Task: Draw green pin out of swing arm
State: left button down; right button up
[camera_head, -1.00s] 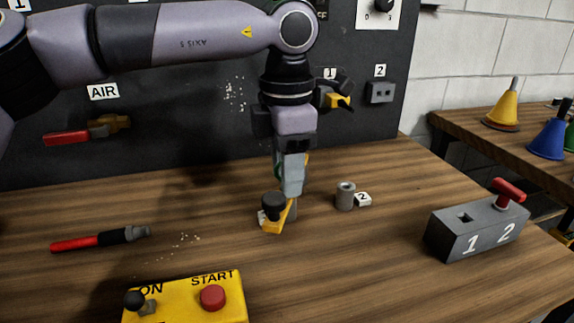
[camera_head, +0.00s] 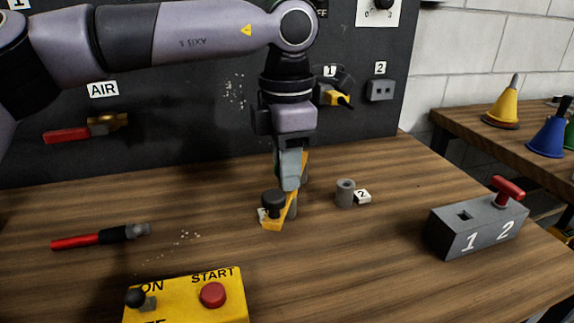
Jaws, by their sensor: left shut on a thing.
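The yellow swing arm (camera_head: 274,224) stands at the middle of the bench, with a black knob (camera_head: 273,202) at its near end. Its far part shows behind my gripper's fingers. My left gripper (camera_head: 290,183) points down over the swing arm and is shut. My right gripper is not in view.
A grey post (camera_head: 345,193) with label 2 stands just right of the swing arm. A grey box (camera_head: 477,226) with a red T-handle is further right. A yellow control box (camera_head: 190,300) is in front, and a red-handled tool (camera_head: 100,237) lies left.

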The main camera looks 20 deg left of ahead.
pick_arm(q)
jog(key=shift+r+p, duration=0.65)
jog(key=shift+r, duration=0.1)
jog(key=shift+r+p, duration=2.55)
jog(key=shift+r, duration=0.5)
